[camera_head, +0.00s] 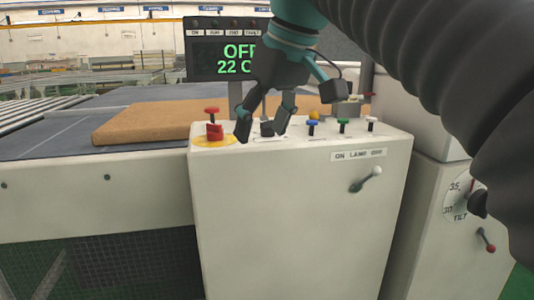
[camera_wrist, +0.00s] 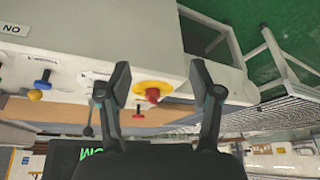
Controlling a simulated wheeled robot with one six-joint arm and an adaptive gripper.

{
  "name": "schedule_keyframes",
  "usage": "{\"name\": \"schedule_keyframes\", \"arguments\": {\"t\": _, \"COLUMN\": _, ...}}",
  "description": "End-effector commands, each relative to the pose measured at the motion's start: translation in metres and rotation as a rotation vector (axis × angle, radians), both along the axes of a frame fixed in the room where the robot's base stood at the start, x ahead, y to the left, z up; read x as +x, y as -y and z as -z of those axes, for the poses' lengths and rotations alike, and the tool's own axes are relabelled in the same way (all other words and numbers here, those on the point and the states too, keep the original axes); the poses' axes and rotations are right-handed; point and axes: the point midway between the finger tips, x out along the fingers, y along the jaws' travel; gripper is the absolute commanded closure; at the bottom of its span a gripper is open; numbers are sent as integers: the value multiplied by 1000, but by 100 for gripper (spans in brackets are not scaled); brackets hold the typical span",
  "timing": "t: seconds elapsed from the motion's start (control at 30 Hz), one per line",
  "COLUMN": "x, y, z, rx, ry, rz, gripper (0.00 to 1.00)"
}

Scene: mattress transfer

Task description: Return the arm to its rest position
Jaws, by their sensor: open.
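My gripper (camera_head: 262,132) hangs over the top of the white control console (camera_head: 285,225), fingers pointing down, spread apart with nothing held. In the head view it is right of a red button (camera_head: 214,131) on a yellow base. In the wrist view the two fingers (camera_wrist: 160,82) are wide apart, and the red button (camera_wrist: 152,95) shows between them. Whether a fingertip touches the console top is unclear. A small dark control (camera_head: 267,128) shows between the fingers in the head view. My arm reaches in from the top right.
Blue (camera_head: 312,124), green (camera_head: 343,123) and white (camera_head: 371,122) levers stand right of my gripper. A display (camera_head: 228,58) behind it reads OFF and 22, partly covered. A lamp lever (camera_head: 367,181) is on the front. A tan mattress (camera_head: 150,122) lies left. A tilt dial (camera_head: 460,200) is right.

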Motion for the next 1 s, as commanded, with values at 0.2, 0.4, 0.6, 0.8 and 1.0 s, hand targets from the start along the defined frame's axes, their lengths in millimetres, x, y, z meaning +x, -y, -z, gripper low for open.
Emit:
{"name": "schedule_keyframes", "arguments": {"t": 0.2, "x": -16, "y": 48, "z": 60, "rx": 7, "ry": 11, "rz": 192, "gripper": 36}}
{"name": "schedule_keyframes", "arguments": {"t": 0.4, "x": -39, "y": 88, "z": 126, "rx": 9, "ry": 27, "rz": 356, "gripper": 36}}
{"name": "schedule_keyframes", "arguments": {"t": 0.6, "x": -72, "y": 124, "z": 203, "rx": 10, "ry": 48, "rz": 506, "gripper": 36}}
{"name": "schedule_keyframes", "arguments": {"t": 0.8, "x": -106, "y": 150, "z": 275, "rx": 10, "ry": 68, "rz": 628, "gripper": 36}}
{"name": "schedule_keyframes", "arguments": {"t": 1.0, "x": -126, "y": 162, "z": 315, "rx": 9, "ry": 79, "rz": 687, "gripper": 36}}
